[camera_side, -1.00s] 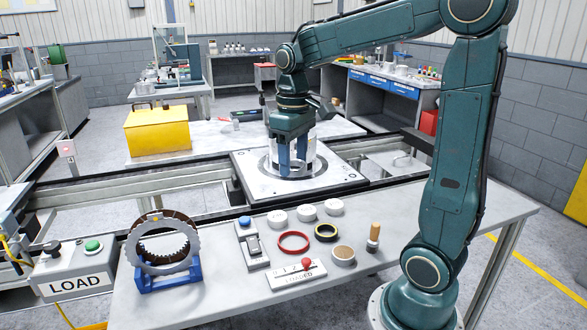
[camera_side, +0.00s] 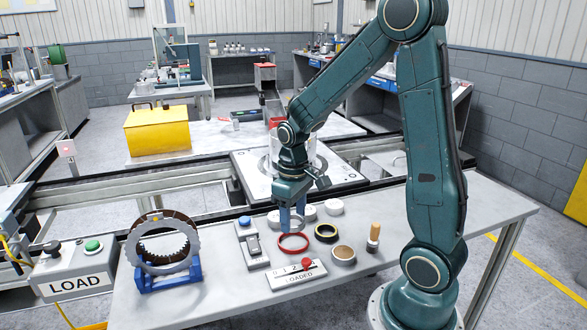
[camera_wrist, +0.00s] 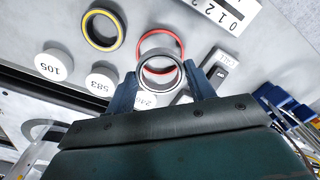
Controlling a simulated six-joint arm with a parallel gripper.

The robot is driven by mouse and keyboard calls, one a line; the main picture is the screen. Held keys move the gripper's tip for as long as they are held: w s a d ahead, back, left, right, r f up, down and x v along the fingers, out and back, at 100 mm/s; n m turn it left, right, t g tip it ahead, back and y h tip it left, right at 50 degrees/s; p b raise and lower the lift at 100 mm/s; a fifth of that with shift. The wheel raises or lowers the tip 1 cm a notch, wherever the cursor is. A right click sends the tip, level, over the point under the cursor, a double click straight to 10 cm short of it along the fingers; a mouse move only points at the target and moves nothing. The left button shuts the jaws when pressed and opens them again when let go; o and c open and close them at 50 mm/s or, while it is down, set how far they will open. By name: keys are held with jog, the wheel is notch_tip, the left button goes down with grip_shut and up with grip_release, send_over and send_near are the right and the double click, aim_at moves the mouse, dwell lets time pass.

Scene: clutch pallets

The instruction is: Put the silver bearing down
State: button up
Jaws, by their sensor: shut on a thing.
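My gripper (camera_side: 292,224) is shut on the silver bearing (camera_wrist: 142,72), a shiny ring pinched between the two blue fingers in the wrist view. In the side view the gripper points down over the front bench (camera_side: 400,262), just behind the red ring (camera_side: 281,248). The bearing is hard to make out there between the fingers. In the wrist view the bearing overlaps part of the red ring (camera_wrist: 181,44); I cannot tell its height above the bench.
White numbered caps (camera_side: 334,207) stand close around the gripper. A black-and-yellow ring (camera_side: 326,240), a tan disc (camera_side: 343,256), a wooden-handled tool (camera_side: 374,235), a switch box (camera_side: 256,257) and a LOADED counter (camera_side: 296,275) crowd nearby. Behind is the pallet (camera_side: 247,172) with a clear cylinder.

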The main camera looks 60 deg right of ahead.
aim_at(294, 245)
jog(key=shift+f, duration=0.1)
jog(key=shift+f, duration=2.05)
jog(key=shift+f, duration=0.5)
jog(key=shift+s+f, duration=0.1)
jog(key=shift+f, duration=0.1)
jog(key=o, duration=1)
jog(key=shift+s, duration=0.1)
jog(key=shift+r, duration=0.1)
jog(key=shift+o, duration=0.6)
jog(key=shift+r, duration=0.4)
notch_tip(294, 245, up, 12)
jog(key=shift+w+r, duration=0.2)
jog(key=shift+r, duration=0.05)
